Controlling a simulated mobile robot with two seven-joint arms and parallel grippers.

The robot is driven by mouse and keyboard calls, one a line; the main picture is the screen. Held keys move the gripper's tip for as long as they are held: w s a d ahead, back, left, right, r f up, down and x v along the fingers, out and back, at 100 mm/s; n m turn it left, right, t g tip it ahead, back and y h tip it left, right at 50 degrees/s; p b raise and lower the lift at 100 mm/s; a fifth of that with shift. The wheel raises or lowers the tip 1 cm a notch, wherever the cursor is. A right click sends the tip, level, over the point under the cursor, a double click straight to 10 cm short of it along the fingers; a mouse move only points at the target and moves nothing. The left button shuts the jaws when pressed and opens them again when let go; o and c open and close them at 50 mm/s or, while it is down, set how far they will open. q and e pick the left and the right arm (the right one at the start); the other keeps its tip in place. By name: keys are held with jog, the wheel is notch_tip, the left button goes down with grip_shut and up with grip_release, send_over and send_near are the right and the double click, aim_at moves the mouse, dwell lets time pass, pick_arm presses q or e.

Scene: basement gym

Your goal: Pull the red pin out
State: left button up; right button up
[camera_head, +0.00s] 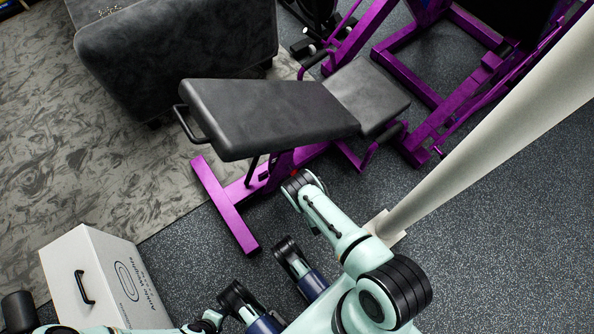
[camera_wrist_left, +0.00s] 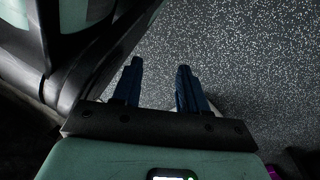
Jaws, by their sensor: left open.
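A small red spot, possibly the red pin (camera_head: 295,173), shows at the purple bench frame under the pad in the head view. It is partly hidden by the black end of one of my mint arm links. The adjustable bench (camera_head: 270,112) has a black pad on a purple frame (camera_head: 222,198). In the left wrist view my left gripper (camera_wrist_left: 158,85) is open, its dark blue fingers apart with nothing between them, over speckled floor. I cannot make out its jaws in the head view. My right gripper's jaws do not show.
A white box (camera_head: 110,285) with a black handle stands at lower left. A grey upholstered piece (camera_head: 180,55) is behind the bench. A purple rack (camera_head: 440,110) stands at upper right, near a pale slanted post (camera_head: 480,150). Speckled floor (camera_head: 500,240) is clear at right.

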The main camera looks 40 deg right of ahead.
pick_arm(q)
jog(key=w+d+r+t+p, duration=0.1)
jog(key=w+r+t+p, duration=0.1)
jog(key=w+r, duration=0.4)
jog(key=shift+w+t+p, duration=0.3)
jog(key=shift+w+p, duration=0.1)
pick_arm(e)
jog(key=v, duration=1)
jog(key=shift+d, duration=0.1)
